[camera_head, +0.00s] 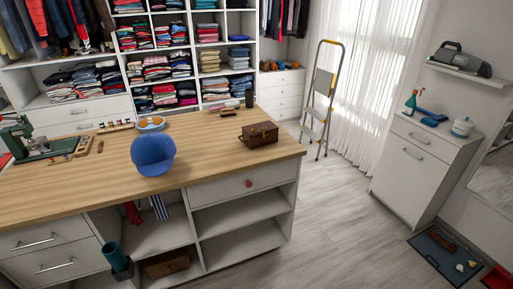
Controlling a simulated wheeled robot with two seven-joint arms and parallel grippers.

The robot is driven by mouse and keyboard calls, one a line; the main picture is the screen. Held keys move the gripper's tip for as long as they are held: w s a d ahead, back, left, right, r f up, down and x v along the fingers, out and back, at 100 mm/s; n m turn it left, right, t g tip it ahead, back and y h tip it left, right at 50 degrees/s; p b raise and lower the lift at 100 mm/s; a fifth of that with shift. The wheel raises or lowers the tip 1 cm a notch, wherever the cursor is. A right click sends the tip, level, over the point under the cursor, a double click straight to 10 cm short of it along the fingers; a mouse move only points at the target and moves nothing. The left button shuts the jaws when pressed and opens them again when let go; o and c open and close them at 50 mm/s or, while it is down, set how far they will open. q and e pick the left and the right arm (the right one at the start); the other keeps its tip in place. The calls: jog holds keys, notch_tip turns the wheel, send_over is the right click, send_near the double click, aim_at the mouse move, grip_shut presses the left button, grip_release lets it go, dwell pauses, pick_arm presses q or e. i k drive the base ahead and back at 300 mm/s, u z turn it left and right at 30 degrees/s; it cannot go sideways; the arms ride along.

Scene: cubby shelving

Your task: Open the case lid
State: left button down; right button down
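A small brown case (260,135) stands on the right end of the wooden-topped island. Its lid (259,128) appears shut, with the top facing up. Small fittings on the case are too small to make out clearly. Neither of my grippers shows in the head view, so their place relative to the case cannot be told.
A blue cap (153,155) is left of the case on the wooden island top (215,160). A dark cylinder (249,98) stands behind the case. A sewing machine (22,137) is at far left. A stepladder (322,100) stands beyond; the floor (345,205) at right is mostly clear.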

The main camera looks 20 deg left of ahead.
aim_at(252, 130)
jog(key=z, duration=0.95)
jog(key=i, duration=1.95)
jog(key=u, duration=1.25)
jog(key=i, duration=0.6)
jog(key=u, duration=0.4)
